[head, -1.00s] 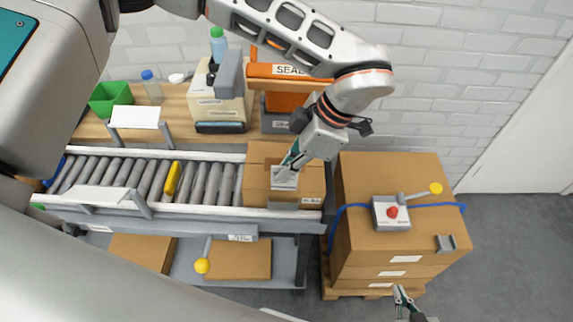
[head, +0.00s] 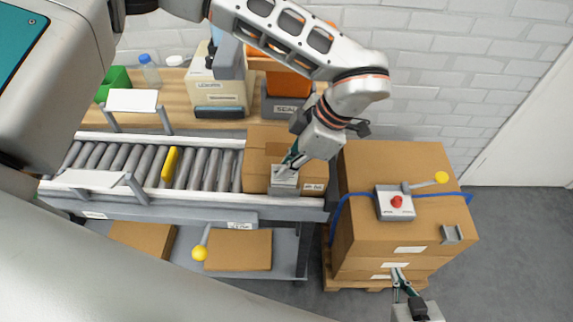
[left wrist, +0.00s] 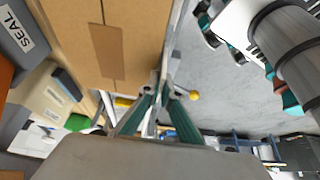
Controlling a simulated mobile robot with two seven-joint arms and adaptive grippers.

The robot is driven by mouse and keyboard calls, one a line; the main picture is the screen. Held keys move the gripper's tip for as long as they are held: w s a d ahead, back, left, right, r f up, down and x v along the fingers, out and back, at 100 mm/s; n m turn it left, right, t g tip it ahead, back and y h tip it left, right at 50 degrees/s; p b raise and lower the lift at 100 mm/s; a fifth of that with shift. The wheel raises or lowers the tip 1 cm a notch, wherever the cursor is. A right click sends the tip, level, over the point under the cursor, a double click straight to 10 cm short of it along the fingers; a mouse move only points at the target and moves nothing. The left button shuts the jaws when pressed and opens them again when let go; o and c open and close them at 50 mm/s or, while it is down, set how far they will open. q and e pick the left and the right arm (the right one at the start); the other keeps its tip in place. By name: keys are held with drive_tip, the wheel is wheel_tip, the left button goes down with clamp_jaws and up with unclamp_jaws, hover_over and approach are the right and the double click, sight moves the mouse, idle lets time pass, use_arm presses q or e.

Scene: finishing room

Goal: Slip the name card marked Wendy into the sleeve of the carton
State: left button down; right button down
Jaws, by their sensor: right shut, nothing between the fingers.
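The brown carton (head: 256,172) sits at the right end of the roller conveyor. A grey sleeve (head: 284,189) is on its near side. A pale card (head: 287,173) stands at the sleeve, with its lower part seemingly behind the sleeve's front; I cannot tell how deep. Its writing is not readable. My left gripper (head: 282,169) is shut on the card's upper part. In the left wrist view my left gripper (left wrist: 163,88) has its fingertips close together beside the carton (left wrist: 135,35). My right gripper (head: 397,274) is shut and empty, before the stacked boxes.
Strapped boxes (head: 395,165) on a pallet stand right of the conveyor, bearing a control box with a red button (head: 397,201). Behind are a wooden bench (head: 178,100) and a beige machine (head: 220,100). A yellow-knobbed lever (head: 200,253) sticks out below the conveyor (head: 190,207).

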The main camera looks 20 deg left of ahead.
idle(0.3)
use_arm(q)
drive_tip(key=c, duration=1.8)
unclamp_jaws()
drive_tip(key=shift+r, duration=0.2)
drive_tip(key=shift+r+p, duration=0.75)
drive_tip(key=shift+r, duration=0.2)
